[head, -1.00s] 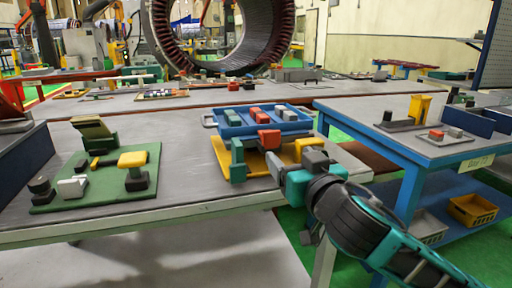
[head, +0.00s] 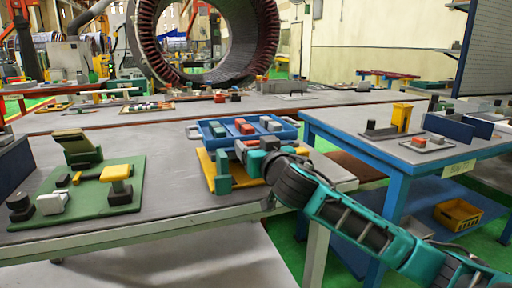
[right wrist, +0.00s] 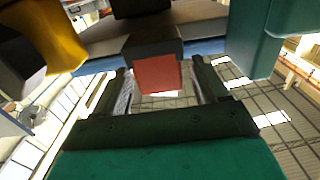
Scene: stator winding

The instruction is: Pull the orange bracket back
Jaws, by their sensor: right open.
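An orange-red block (right wrist: 158,74), which I take as the end of the orange bracket, sits between my right gripper's fingers in the right wrist view. It joins a dark block behind it. My right gripper (right wrist: 164,88) is open, one finger on each side, with small gaps visible. The gripper hides most of the bracket there. My left gripper is not in view.
A blue tray (head: 205,136) with red and grey blocks stands behind the fixture. A green board (head: 95,205) with several parts lies at the left of the table. A blue table (head: 375,143) stands at the right. The table between the boards is clear.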

